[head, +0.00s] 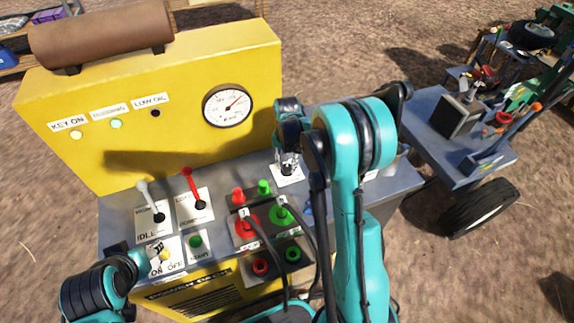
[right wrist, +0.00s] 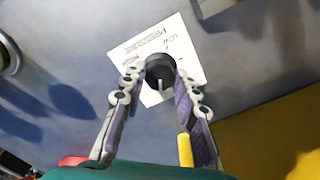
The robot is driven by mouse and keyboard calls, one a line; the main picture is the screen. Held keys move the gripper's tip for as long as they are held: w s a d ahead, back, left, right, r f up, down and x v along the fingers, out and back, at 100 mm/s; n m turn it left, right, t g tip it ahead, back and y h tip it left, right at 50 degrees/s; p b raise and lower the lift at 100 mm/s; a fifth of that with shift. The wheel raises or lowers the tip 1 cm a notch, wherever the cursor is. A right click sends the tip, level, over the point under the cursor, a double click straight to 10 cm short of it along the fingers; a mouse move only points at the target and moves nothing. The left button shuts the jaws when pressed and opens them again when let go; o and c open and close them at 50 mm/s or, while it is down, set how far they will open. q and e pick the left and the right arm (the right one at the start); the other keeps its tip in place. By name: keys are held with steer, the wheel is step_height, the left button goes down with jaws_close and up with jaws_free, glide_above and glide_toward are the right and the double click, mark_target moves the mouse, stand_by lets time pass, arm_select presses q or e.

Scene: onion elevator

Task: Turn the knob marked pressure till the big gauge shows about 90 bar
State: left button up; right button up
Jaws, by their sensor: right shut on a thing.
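The pressure knob (right wrist: 160,72) is a dark round knob with a pale pointer line, on a white plate (right wrist: 128,58) marked PRESSURE and LOW. My right gripper (right wrist: 160,84) has its fingers on either side of the knob and is shut on it. In the head view my right gripper (head: 287,166) hides the knob, and part of its white plate (head: 287,180) shows below. The big round gauge (head: 227,105) is on the yellow panel, its needle pointing up and right; its numbers are too small to read. My left gripper (head: 152,254) is low left by the ON/OFF plate, its fingers unclear.
Left of the knob are a red lever (head: 188,178), a grey lever (head: 147,192), a green button (head: 196,241), and red and green fittings (head: 247,230) with dark hoses. A trailer (head: 450,150) stands at the right, on open dirt.

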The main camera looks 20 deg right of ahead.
steer(key=n, duration=0.4)
steer(key=shift+n, duration=0.3)
steer(key=n+b, duration=0.1)
steer(key=n, duration=0.9)
steer(key=shift+n, duration=2.7)
steer(key=o, duration=1.2)
steer(key=shift+c, duration=0.2)
